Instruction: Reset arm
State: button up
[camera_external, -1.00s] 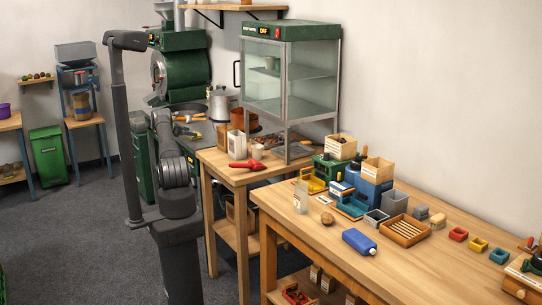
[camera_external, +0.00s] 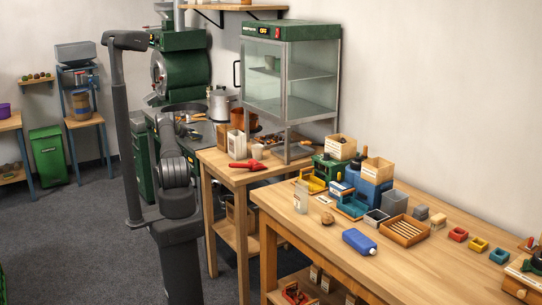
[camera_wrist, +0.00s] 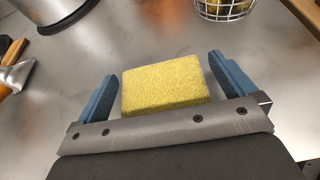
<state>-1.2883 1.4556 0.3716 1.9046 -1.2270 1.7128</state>
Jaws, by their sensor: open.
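My gripper (camera_wrist: 163,68) is open in the wrist view, its two blue fingers spread apart. A yellow sponge (camera_wrist: 165,88) lies between and beyond the fingers, with a gap visible on each side. It rests on, or very close to, a grey metal surface (camera_wrist: 150,45); the contact is hidden. In the external view my arm stands at the left of the wooden benches and reaches toward the metal counter by the green roaster (camera_external: 182,70). My gripper is too small and covered there to make out.
In the wrist view, a metal pot (camera_wrist: 60,12) stands at the upper left, a wire basket (camera_wrist: 224,8) at the top, and a wooden-handled tool (camera_wrist: 14,78) at the left. In the external view, a glass cabinet (camera_external: 290,75) stands on the bench right of my arm.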

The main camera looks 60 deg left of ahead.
jog(key=r, duration=0.3)
jog(key=shift+s+r, duration=0.25)
jog(key=shift+s, duration=0.15)
jog(key=s, duration=1.7)
jog(key=w+d+r, duration=0.3)
jog(key=w+r, duration=0.6)
jog(key=r, duration=0.2)
jog(key=w+d+r, duration=0.4)
jog(key=w+r, duration=0.5)
jog(key=r, duration=0.3)
jog(key=w+d+r, duration=0.5)
jog(key=d+r, duration=0.2)
jog(key=r, duration=0.3)
jog(key=w+d+r, duration=0.5)
jog(key=d+r, duration=0.3)
jog(key=r, duration=0.3)
jog(key=shift+w, duration=0.2)
jog(key=shift+r, duration=0.1)
